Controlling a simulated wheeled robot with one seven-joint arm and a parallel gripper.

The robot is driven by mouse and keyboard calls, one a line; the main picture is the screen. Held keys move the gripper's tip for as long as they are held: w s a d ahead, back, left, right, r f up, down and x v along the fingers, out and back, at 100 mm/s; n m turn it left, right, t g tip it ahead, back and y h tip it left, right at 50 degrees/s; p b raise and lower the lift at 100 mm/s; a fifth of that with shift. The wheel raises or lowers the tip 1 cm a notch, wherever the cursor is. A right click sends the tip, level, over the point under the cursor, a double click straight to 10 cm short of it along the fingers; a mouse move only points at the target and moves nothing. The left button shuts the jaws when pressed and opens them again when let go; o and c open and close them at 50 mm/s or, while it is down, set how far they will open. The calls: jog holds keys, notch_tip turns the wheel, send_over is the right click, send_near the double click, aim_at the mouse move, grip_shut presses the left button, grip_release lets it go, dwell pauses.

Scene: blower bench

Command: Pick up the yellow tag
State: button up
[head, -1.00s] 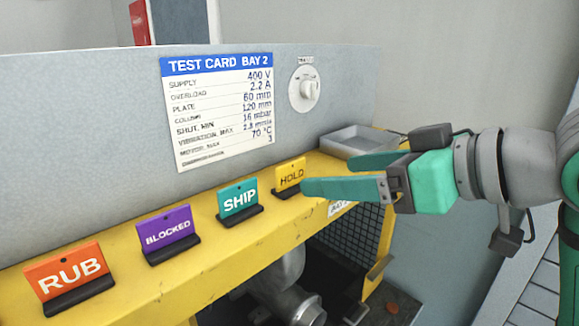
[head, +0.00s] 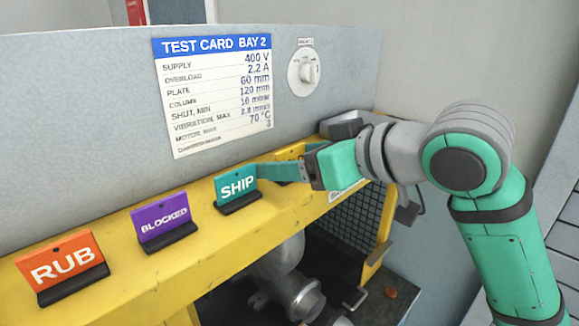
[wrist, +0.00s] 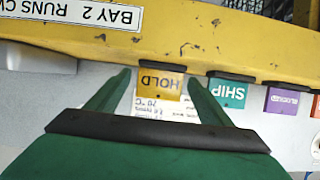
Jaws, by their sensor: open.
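The yellow tag (wrist: 161,82), marked HOLD, stands upright in a black base on the yellow ledge. In the wrist view it sits between the two open green fingers of my gripper (wrist: 160,88), with a gap on each side. In the head view my gripper (head: 283,166) reaches across the right part of the ledge and hides most of the yellow tag (head: 291,151). Whether a finger touches the tag cannot be told from the head view.
A teal SHIP tag (head: 236,185) stands close to the left of my gripper. A purple BLOCKED tag (head: 164,220) and an orange RUB tag (head: 62,263) stand farther left. The grey panel (head: 90,120) rises behind the ledge.

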jog(key=shift+w+a+f, duration=0.1)
jog(key=shift+w+a, duration=0.1)
jog(key=c, duration=1.1)
